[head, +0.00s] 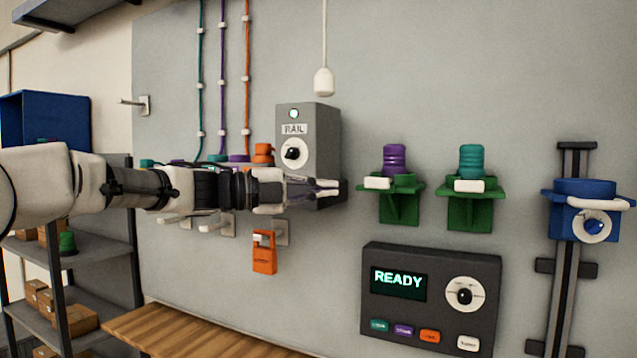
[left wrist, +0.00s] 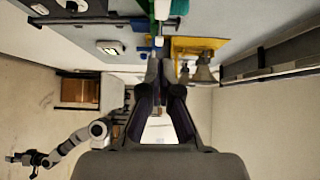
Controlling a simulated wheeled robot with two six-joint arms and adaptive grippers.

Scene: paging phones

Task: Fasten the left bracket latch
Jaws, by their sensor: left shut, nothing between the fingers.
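The left green bracket (head: 397,205) is on the grey wall panel, with a purple ribbed cylinder (head: 395,158) standing in it. Its white latch bar (head: 377,183) lies across the front left of the bracket top. A matching green bracket (head: 472,210) with a teal cylinder (head: 472,160) and white latch (head: 469,186) is to its right. My left gripper (head: 338,187) is shut and empty, left of the left bracket and apart from it, in front of the RAIL box's lower part. Its shut fingers show in the left wrist view (left wrist: 160,72). My right gripper (left wrist: 28,158) is small there.
The RAIL box (head: 322,130) with a dial is behind my left gripper. A dark READY console (head: 432,340) is below the brackets. A blue holder (head: 583,190) sits on a vertical rail at right. An orange tag (head: 264,258) hangs below my arm.

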